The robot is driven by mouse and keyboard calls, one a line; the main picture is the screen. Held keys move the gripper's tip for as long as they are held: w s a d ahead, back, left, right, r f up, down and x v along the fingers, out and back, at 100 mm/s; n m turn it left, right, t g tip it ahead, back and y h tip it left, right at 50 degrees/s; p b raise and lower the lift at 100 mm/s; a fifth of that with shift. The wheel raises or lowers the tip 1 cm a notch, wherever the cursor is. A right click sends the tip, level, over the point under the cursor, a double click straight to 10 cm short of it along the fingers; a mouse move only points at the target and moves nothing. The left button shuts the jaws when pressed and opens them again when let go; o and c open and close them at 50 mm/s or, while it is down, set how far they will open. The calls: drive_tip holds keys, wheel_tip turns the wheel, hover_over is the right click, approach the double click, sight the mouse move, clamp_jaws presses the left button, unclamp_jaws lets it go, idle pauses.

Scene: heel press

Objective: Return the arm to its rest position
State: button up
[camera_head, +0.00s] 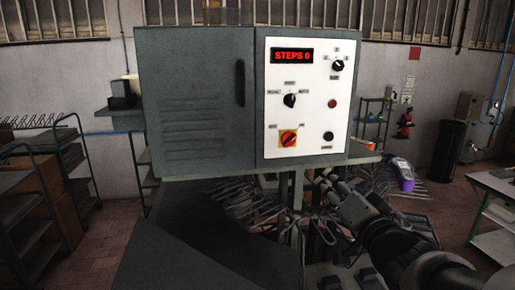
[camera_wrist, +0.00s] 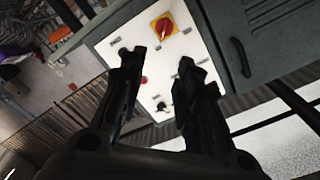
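My gripper (camera_head: 330,188) shows in the head view at lower right of centre, in front of and below the white control panel (camera_head: 275,105). In the wrist view, my gripper (camera_wrist: 158,66) has its two dark fingers apart with nothing between them, so it is open and empty. The panel lies beyond the fingers there, tilted in the picture. My arm reaches in from the lower right in the head view. I see no contact between the fingers and the panel.
The grey cabinet (camera_head: 190,100) carries the panel, with a red display reading "STEPS 0", black knobs and a red-yellow switch (camera_head: 288,138). Hanging metal hooks (camera_head: 240,200) crowd the space below. A purple item (camera_head: 402,172) is at right, near a black bin (camera_head: 447,150).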

drive_tip(key=s+d+f+n+g+h+b, duration=0.1)
drive_tip(key=s+d+f+g+h+b, duration=0.15)
drive_tip(key=f+b, duration=0.5)
drive_tip(key=s+d+f+g+h+b, duration=0.15)
drive_tip(key=s+f+b, duration=0.3)
drive_tip(key=f, duration=0.55)
drive_tip(key=s+a+f+n+g+b, duration=0.2)
drive_tip(key=s+f+g+b, duration=0.1)
drive_tip(key=s+f+b, duration=0.2)
drive_tip(key=s+a+f+n+g+b, duration=0.2)
drive_tip(key=s+f+b, duration=0.4)
drive_tip(key=s+f, duration=0.3)
drive_tip(key=s+a+f+n+g+y+b, duration=0.1)
drive_tip(key=s+f+b, duration=0.5)
drive_tip(key=f, duration=0.8)
drive_tip(key=s+a+n+g, duration=0.1)
drive_tip(key=g, duration=0.1)
drive_tip(key=shift+s+a+g, duration=0.35)
drive_tip(key=shift+s+g, duration=0.05)
